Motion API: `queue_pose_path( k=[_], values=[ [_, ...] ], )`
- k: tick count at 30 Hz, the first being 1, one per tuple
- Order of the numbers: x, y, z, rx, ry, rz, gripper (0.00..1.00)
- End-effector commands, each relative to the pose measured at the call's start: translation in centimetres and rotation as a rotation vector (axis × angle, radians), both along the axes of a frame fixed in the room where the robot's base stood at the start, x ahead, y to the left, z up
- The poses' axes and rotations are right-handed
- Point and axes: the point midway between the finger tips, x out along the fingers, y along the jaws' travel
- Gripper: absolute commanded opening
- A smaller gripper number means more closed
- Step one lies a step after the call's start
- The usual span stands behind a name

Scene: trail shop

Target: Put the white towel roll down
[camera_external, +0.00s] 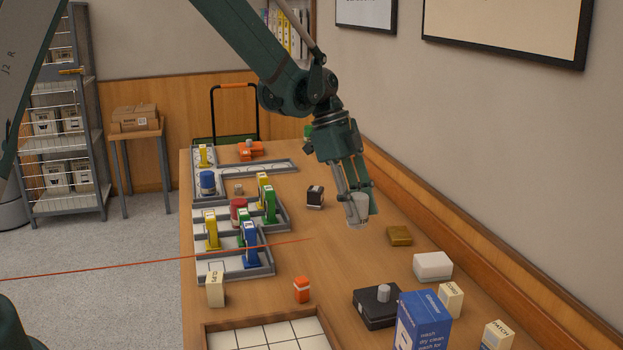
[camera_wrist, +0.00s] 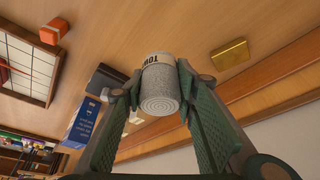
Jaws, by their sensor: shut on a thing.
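The white towel roll (camera_external: 358,210) is a small pale cylinder with dark lettering. My gripper (camera_external: 357,198) is shut on it, with a finger on each side, above the right part of the wooden table (camera_external: 330,262). In the wrist view the towel roll (camera_wrist: 160,88) sits between the two green fingers of my gripper (camera_wrist: 158,92), its spiral end facing the camera. I cannot tell for sure whether its far end touches the table.
A gold box (camera_external: 399,236) and a white box (camera_external: 433,266) lie to the right of the roll. A dark box (camera_external: 315,196) lies to its left. Grey trays (camera_external: 235,270) with colored items line the left edge. Bare tabletop lies between the trays and the gold box.

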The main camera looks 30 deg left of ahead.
Motion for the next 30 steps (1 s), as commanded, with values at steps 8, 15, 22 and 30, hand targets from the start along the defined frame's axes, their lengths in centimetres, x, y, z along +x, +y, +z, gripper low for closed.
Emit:
queue_pose_path(
  k=[8, 15, 22, 30],
  values=[
    [-3.8, -2.9, 0.1, -0.009, 0.001, 0.089, 0.15],
    [-4.3, -3.3, 0.1, -0.012, 0.001, 0.107, 0.15],
    [-4.2, -3.3, 0.1, -0.012, 0.002, 0.105, 0.15],
    [-4.2, -3.3, -2.2, -0.012, 0.002, 0.105, 0.15]
  ],
)
